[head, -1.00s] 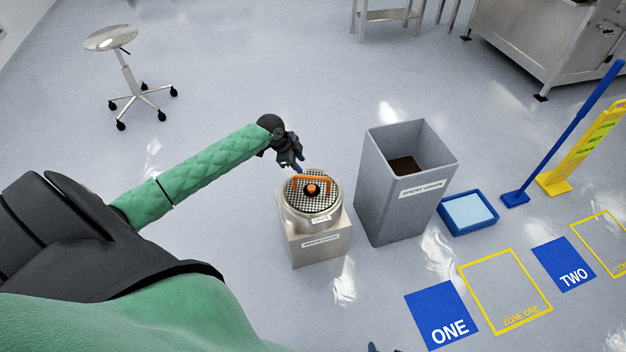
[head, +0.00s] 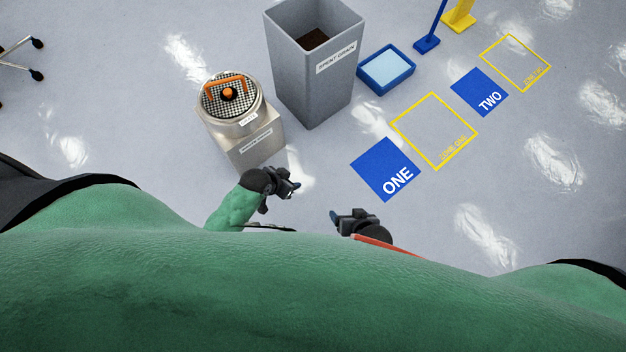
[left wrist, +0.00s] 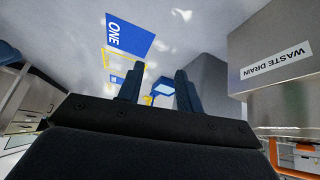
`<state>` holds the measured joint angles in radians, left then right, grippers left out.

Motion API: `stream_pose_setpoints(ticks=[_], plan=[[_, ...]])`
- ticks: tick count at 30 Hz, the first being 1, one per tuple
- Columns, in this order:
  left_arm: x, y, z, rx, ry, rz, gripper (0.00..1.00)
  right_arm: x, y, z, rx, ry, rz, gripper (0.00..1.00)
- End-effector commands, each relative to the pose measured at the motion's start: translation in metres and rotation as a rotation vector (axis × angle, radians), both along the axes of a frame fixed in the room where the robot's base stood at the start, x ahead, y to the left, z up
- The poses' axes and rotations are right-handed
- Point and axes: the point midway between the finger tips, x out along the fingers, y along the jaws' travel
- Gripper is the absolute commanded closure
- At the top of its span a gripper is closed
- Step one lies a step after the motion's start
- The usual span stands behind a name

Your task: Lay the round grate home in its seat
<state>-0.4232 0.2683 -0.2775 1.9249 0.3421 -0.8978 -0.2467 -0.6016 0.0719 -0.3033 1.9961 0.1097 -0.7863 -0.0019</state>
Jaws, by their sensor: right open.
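The round grate (head: 215,103), a dark mesh disc with an orange bar handle (head: 226,81) and an orange knob, lies in the top of a round metal vessel (head: 235,124). It looks about level; I cannot tell whether it is fully down in its seat. The vessel stands on a metal box (head: 257,146) labelled waste drain, which also shows in the left wrist view (left wrist: 285,90). My left gripper (head: 294,186) is open and empty, in front of the box and away from the grate. My right gripper (head: 335,215) is open, near my body.
A tall grey bin (head: 312,88) labelled spent grain stands right of the vessel. Blue floor mats ONE (head: 384,168) and TWO (head: 479,92) and yellow outlined zones (head: 434,131) lie to the right. The floor in front is clear.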

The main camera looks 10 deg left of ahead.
Motion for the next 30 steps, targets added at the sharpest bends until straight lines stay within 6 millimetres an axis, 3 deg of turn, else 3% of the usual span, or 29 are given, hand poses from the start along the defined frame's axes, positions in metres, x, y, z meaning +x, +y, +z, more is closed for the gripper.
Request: stream_pose_setpoints(ticks=[1,3,9,14,30], plan=[[-0.020,-0.021,-0.001,-0.029,0.009,0.044,0.64,0.000,0.000,0.000,0.000,0.000,0.000,0.21],[-0.039,-0.044,0.001,-0.061,0.013,0.105,0.64,0.001,0.000,0.000,0.000,0.000,0.000,0.21],[-0.075,-0.083,0.010,-0.120,0.020,0.230,0.64,0.000,0.000,-0.001,0.000,0.001,0.000,0.21],[-0.083,-0.092,0.013,-0.136,0.021,0.265,0.64,0.000,0.000,-0.001,0.000,0.001,0.000,0.21],[-0.082,-0.092,0.013,-0.135,0.022,0.265,0.64,-0.002,-0.001,-0.002,-0.001,0.003,-0.001,0.21]])
